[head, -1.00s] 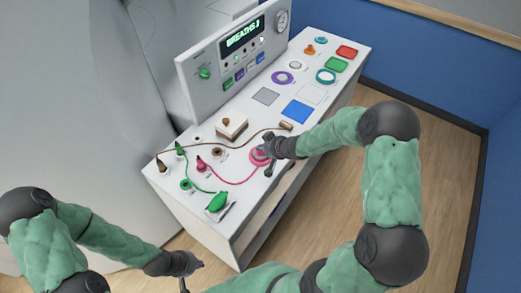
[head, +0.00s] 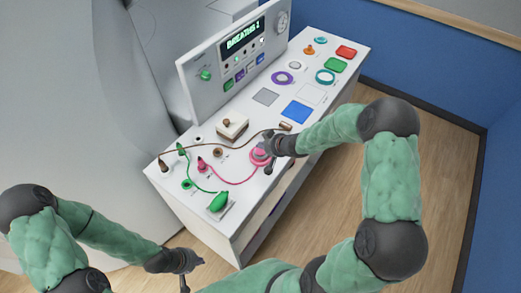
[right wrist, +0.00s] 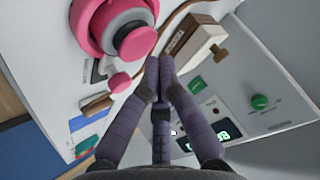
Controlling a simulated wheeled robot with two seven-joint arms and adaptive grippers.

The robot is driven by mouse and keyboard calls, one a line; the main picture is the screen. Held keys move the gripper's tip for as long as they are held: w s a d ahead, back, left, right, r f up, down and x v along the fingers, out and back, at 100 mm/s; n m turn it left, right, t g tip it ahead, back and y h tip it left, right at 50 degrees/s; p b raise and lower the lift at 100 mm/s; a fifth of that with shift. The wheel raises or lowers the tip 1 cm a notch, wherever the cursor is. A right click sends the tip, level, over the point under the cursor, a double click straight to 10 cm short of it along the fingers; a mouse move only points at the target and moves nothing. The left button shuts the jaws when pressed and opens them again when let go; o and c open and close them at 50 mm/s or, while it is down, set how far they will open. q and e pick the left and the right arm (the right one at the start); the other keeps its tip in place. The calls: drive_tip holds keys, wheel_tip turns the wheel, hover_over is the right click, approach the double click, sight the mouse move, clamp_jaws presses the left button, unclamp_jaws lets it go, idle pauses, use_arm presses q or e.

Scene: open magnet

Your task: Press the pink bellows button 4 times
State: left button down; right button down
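The pink bellows button (head: 259,155) sits near the front edge of the white console, partly covered by my right gripper (head: 268,152) in the head view. In the right wrist view, the button (right wrist: 136,41) is a round pink cap on a dark grey collar and a wider pink base. My right gripper (right wrist: 158,64) has its fingertips together with nothing between them. The tips are beside the button; contact is not visible. My left gripper (head: 192,270) hangs low in front of the console, away from it; its finger opening is too small to judge.
The display (head: 243,38) reads "BREATHS" and a digit too small to read surely. A pink cable (head: 235,183) runs left from the button. A brown-and-white block (head: 232,127) stands behind it. A green bulb (head: 218,201) lies at the front left corner. A blue square (head: 297,111) lies to the right.

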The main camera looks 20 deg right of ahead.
drive_tip(key=shift+r+p, duration=2.5)
wheel_tip(320, 180, up, 4)
drive_tip(key=p, duration=0.4)
drive_tip(key=shift+f, duration=0.2)
drive_tip(key=b, duration=0.7)
hover_over(262, 151)
wheel_tip(262, 151, down, 7)
drive_tip(key=shift+s+a+f, duration=0.1)
drive_tip(key=shift+f, duration=0.05)
drive_tip(key=shift+f+b, duration=0.5)
drive_tip(key=shift+f, duration=0.15)
drive_tip(key=shift+f, duration=0.2)
idle(0.5)
drive_tip(key=shift+f, duration=0.2)
